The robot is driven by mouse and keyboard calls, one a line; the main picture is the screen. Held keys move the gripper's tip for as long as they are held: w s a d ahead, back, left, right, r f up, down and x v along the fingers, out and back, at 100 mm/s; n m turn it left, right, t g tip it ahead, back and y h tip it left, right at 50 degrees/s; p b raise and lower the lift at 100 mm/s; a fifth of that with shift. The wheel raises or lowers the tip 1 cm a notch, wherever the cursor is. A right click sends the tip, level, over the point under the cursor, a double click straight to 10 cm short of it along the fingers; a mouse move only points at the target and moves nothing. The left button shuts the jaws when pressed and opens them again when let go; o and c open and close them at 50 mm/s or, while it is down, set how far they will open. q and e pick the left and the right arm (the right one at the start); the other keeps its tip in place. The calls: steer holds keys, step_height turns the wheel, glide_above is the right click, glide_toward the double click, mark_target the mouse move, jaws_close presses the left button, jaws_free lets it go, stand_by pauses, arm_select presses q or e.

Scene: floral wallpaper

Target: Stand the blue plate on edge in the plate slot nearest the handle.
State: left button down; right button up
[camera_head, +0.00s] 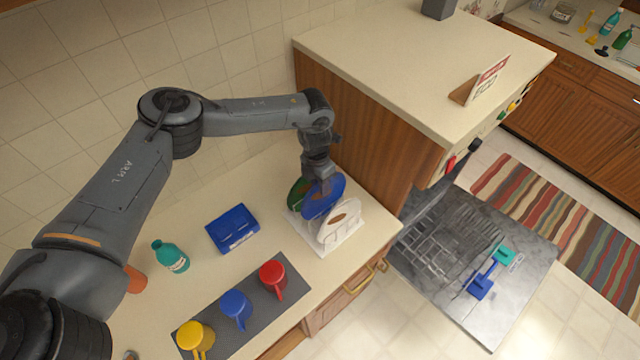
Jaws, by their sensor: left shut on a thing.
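My left gripper (321,180) is shut on the top of the blue plate (323,201), which is held upright on edge. The white plate rack (328,245) stands on the counter below it, with an upright end piece (338,226) that has a brownish oval at its middle. The blue plate is between this end piece and a green plate (296,192), which stands on edge at the far left of the rack. The blue plate's lower edge is hidden by the rack's end, so I cannot tell whether it rests in a slot. My right gripper is not in view.
A blue box (232,228) and a teal bottle (169,257) stand left of the rack. A tall wooden cabinet (372,140) rises close behind the rack.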

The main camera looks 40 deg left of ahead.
arm_select(q)
steer(key=shift+r+p, duration=2.8)
steer(key=shift+r, duration=1.1)
